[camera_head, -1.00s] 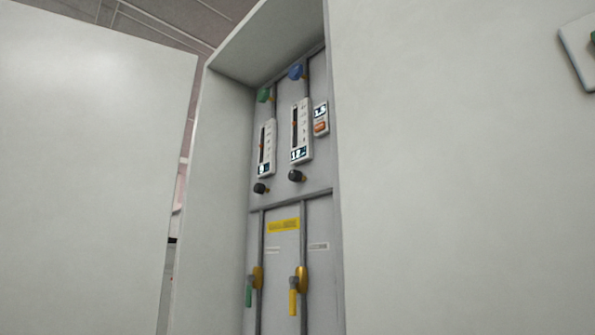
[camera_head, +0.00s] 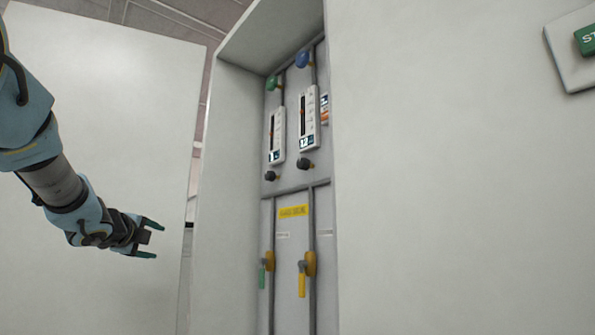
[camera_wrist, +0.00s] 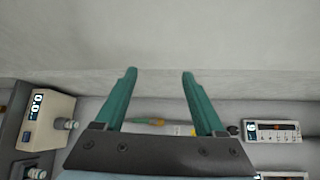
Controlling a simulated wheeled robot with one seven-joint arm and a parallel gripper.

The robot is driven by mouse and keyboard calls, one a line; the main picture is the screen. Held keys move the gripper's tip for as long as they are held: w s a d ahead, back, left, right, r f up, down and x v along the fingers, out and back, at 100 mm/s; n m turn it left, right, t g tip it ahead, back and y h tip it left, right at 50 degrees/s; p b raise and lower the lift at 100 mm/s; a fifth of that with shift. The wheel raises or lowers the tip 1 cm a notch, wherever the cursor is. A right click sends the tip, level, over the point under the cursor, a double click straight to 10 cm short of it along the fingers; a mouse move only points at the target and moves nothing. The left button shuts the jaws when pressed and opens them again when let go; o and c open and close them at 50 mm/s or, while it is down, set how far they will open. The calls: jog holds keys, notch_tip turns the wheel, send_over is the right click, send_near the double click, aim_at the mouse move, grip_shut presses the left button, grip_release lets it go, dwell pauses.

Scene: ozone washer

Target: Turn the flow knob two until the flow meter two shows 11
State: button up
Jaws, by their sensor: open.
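Two black flow knobs sit on the recessed panel below the meters. I take the right one as flow knob two (camera_head: 303,163); the left knob (camera_head: 270,176) is beside it. Above the right knob is flow meter two (camera_head: 309,118), a white upright gauge whose small display seems to read about 12. The left flow meter (camera_head: 276,136) has a display too small to read surely. My gripper (camera_head: 153,240) is open and empty, left of the cabinet and apart from the knobs. In the wrist view its open fingers (camera_wrist: 160,74) hold nothing; one meter (camera_wrist: 272,131) and a knob (camera_wrist: 233,130) show sideways at right.
The open cabinet door (camera_head: 100,150) stands behind my arm. The cabinet's left side wall (camera_head: 232,180) lies between my gripper and the panel. Yellow-handled (camera_head: 302,283) and green-handled (camera_head: 262,276) valves are below the knobs. A green start button (camera_head: 588,40) is at far right.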

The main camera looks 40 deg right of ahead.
jog(key=s+d+r+m+g+h, duration=0.55)
jog(key=s+d+r+m, duration=0.35)
jog(key=d+r+m, duration=0.3)
jog(key=m+g+h+p, duration=0.1)
jog(key=m+g, duration=0.7)
jog(key=m, duration=0.6)
send_near(300, 164)
jog(key=d+p, duration=0.2)
jog(key=d, duration=0.2)
jog(key=d+p, duration=0.2)
jog(key=d, duration=0.2)
jog(key=shift+s+d+r+p, duration=0.15)
jog(key=shift+s+r+p, duration=0.05)
jog(key=shift+r+p, duration=0.1)
jog(key=shift+d+f, duration=0.2)
jog(key=shift+d, duration=0.35)
grip_shut()
